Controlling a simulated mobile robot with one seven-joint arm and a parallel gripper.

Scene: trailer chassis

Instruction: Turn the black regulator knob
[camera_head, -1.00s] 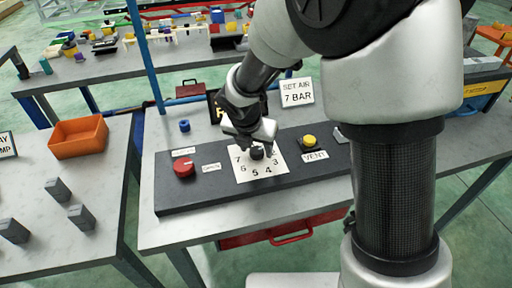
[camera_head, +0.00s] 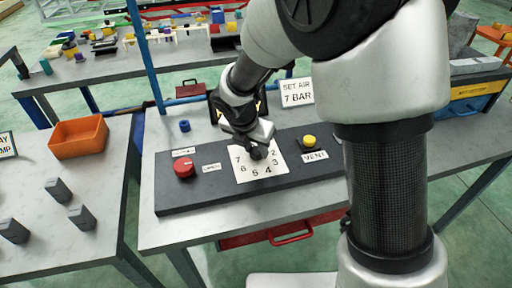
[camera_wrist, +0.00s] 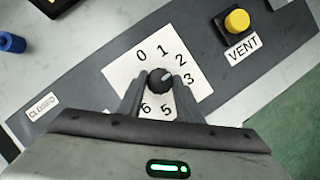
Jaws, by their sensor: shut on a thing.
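The black regulator knob (camera_wrist: 160,80) sits in the middle of a white dial plate (camera_wrist: 121,72) with numbers around it. In the wrist view its pale pointer mark is directed up and right, roughly between the 2 and the 3. My gripper (camera_wrist: 158,92) is shut on the knob, with one finger on each side. In the head view my gripper (camera_head: 258,152) is over the dial plate (camera_head: 246,176) from above and hides much of the knob.
The dark panel (camera_head: 215,196) also holds a red knob (camera_head: 183,167) at left and a yellow VENT button (camera_head: 309,141) at right. A sign (camera_head: 297,92) behind reads SET AIR 7 BAR. A blue cylinder (camera_head: 184,126) stands behind the panel.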

